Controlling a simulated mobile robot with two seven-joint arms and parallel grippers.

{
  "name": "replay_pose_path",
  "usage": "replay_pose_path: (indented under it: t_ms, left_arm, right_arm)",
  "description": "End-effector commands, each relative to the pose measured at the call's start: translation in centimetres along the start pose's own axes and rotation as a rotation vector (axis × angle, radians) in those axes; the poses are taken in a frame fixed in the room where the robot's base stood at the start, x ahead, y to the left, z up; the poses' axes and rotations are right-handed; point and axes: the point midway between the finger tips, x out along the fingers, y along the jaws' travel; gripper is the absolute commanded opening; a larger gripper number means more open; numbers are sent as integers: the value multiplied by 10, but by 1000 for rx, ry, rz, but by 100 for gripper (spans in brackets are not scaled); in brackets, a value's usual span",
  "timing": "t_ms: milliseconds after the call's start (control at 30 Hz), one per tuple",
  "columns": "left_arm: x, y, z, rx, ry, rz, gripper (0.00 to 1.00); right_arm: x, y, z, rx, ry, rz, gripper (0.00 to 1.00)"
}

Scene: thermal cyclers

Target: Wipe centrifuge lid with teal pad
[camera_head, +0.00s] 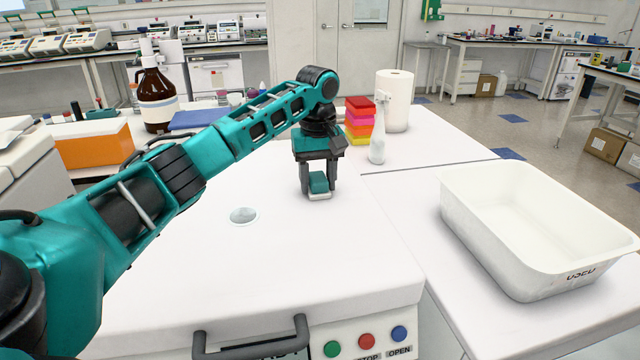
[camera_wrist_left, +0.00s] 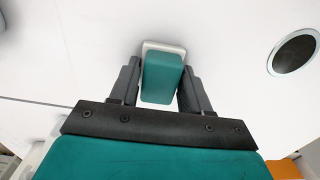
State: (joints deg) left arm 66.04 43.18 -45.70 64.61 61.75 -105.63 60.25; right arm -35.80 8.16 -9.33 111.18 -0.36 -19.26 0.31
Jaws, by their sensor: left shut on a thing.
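The teal pad (camera_head: 319,183) has a white base and is held between the fingers of my left gripper (camera_head: 318,188). In the left wrist view the pad (camera_wrist_left: 163,78) sits between both dark fingers of the gripper (camera_wrist_left: 160,85). The pad is at the white centrifuge lid (camera_head: 290,255), toward its far right part. Its white underside appears to touch the lid, but I cannot be sure of contact. A round port (camera_head: 243,216) is in the lid, left of the gripper; it also shows in the left wrist view (camera_wrist_left: 294,52). My right gripper is not in view.
A white tub (camera_head: 480,235) stands on the bench at right. Behind the gripper are a spray bottle (camera_head: 377,138), a paper roll (camera_head: 400,100) and stacked coloured racks (camera_head: 359,122). A brown bottle (camera_head: 157,100) and an orange box (camera_head: 95,147) stand at left. The near lid is clear.

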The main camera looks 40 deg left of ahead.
Motion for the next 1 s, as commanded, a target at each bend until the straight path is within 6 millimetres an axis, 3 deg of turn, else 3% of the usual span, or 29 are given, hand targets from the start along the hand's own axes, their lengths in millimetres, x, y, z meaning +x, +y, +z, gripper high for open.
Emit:
replay_pose_path:
  t_ms: [333,700,1000]
  left_arm:
    - [1,-1,-8,0,0,-3,22]
    - [3,0,23,3,-3,-4,22]
    - [4,0,36,4,-6,-6,22]
  right_arm:
    - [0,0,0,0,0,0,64]
    - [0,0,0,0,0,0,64]
    - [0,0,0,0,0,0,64]
